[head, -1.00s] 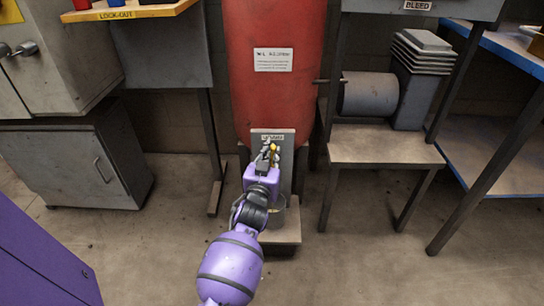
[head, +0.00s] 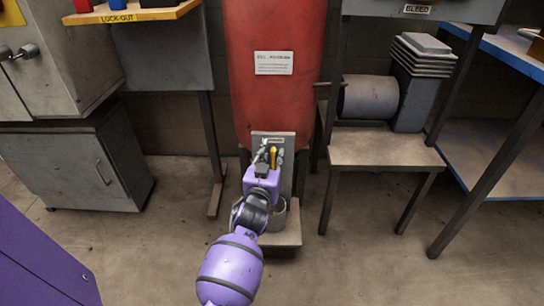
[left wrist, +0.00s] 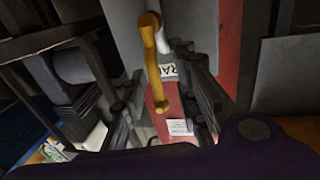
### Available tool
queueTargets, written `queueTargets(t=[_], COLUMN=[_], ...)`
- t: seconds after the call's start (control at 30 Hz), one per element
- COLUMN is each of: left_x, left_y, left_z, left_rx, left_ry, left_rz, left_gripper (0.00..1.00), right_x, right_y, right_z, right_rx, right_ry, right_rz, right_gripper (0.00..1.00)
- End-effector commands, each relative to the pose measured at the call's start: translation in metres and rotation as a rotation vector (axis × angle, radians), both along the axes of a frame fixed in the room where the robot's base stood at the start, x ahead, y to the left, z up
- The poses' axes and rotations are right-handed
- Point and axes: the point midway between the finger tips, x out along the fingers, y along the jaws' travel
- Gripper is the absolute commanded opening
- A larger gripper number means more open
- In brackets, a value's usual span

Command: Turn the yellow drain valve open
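The yellow drain valve handle (head: 273,157) is at the plate low on the front of the red tank (head: 275,95). In the left wrist view the yellow handle (left wrist: 154,65) is a long bent lever, running from top centre down between my fingers. My left gripper (head: 268,158) is at the handle; in the left wrist view its dark fingers (left wrist: 163,105) stand apart on either side of it, with gaps visible. I see no clear contact. The valve body is partly hidden by the gripper. My right gripper is not in view.
A small stand (head: 385,150) with a grey motor-like cylinder (head: 369,95) is right of the tank. A grey cabinet (head: 70,170) and a lock-out shelf (head: 135,13) are at left. A grey cup-like container (head: 276,216) sits under the valve. Floor on both sides is clear.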

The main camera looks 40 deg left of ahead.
Motion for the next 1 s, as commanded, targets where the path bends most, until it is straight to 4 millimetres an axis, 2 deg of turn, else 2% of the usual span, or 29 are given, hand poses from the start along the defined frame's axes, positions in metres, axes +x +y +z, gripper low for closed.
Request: queueTargets(t=[0.17, 0.4, 0.53, 0.7, 1.0], left_x=[0.0, 0.0, 0.0, -0.001, 0.0], left_y=[0.0, 0.0, 0.001, 0.0, 0.0], left_z=[0.021, 0.069, 0.087, 0.098, 0.099], left_rx=[0.005, 0.004, 0.003, 0.001, 0.001], left_ry=[-0.003, -0.004, -0.002, -0.001, 0.0], left_rz=[0.0, 0.0, 0.001, 0.0, 0.0], left_gripper=[0.28, 0.28, 0.28, 0.28, 0.28], right_x=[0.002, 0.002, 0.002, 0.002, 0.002], right_y=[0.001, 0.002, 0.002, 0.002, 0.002], right_z=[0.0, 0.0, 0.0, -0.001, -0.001], right_rx=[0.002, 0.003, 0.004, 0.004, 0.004], right_ry=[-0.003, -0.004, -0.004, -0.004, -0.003], right_rz=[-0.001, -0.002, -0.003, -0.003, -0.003], right_gripper=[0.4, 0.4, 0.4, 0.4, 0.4])
